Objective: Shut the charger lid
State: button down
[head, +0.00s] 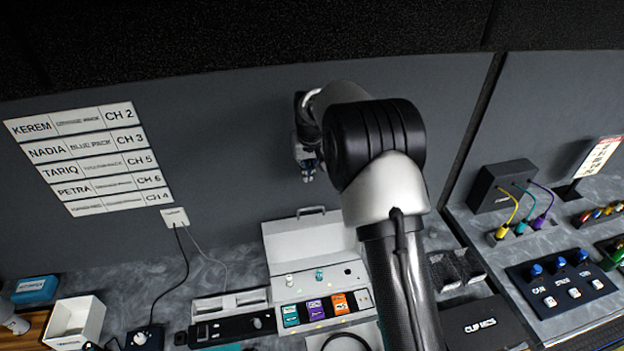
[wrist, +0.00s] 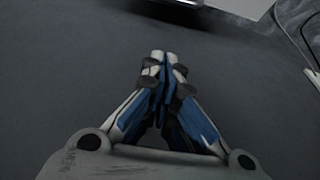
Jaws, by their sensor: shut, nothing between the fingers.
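The charger (head: 318,290) stands on the counter at the lower middle of the head view. Its white lid (head: 300,240) is open, tilted up behind the charger body, with a handle (head: 311,211) on its upper edge. Teal, purple and orange packs sit in the charger's front slots. My gripper (head: 309,174) is above and behind the lid, near the grey wall, apart from the lid. In the wrist view my gripper (wrist: 160,60) has its fingertips together with nothing between them. My arm hides the right part of the lid and charger.
A white open box (head: 75,322) and a blue box (head: 36,289) stand at the left. A cable runs from a wall socket (head: 175,217) to a small black device (head: 145,338). A black "CLIP MICS" case (head: 472,325) lies right of the charger. A button panel (head: 562,290) is further right.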

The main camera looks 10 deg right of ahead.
jog(key=x, duration=0.9)
jog(key=shift+s+a+f, duration=0.1)
jog(key=shift+f, duration=0.35)
jog(key=s, duration=0.3)
jog(key=shift+s+r, duration=0.2)
jog(key=shift+s, duration=0.2)
jog(key=shift+s, duration=0.1)
